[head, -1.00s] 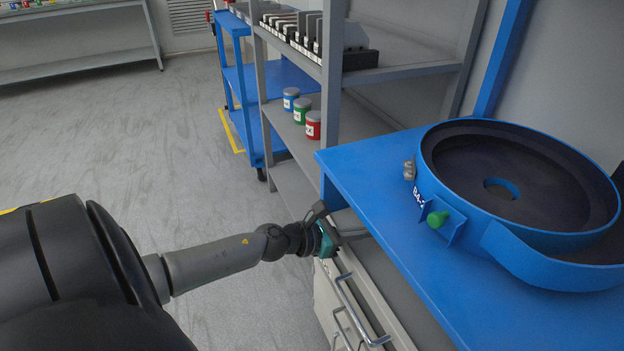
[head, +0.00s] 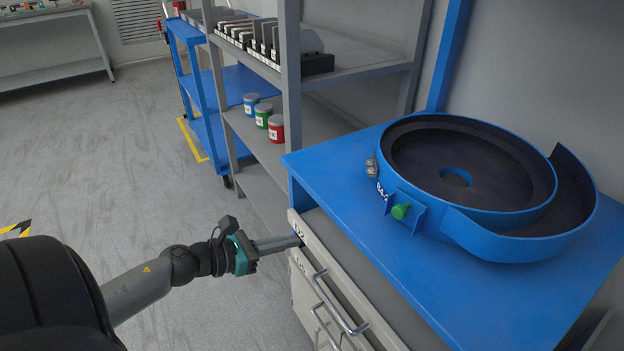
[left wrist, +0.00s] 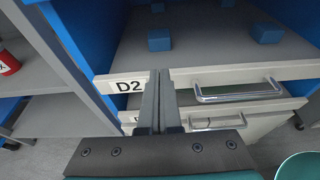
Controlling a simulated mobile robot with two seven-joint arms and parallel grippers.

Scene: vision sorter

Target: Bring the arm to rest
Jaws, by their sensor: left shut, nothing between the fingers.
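My left gripper (head: 298,241) comes in from the left in the head view, teal and black with long grey fingers. The fingers are shut together with nothing between them. They point at the drawer front (head: 335,290) at its D2 label end. In the left wrist view the closed fingertips (left wrist: 160,74) overlap the drawer front just right of the D2 label (left wrist: 124,86). I cannot tell whether they touch it. My right gripper is in neither view.
A blue table (head: 335,165) carries a blue bowl feeder (head: 470,215). Grey shelving (head: 288,100) holds blue, green and red canisters (head: 263,115). Blue blocks (left wrist: 160,40) lie on a grey surface behind the drawer front.

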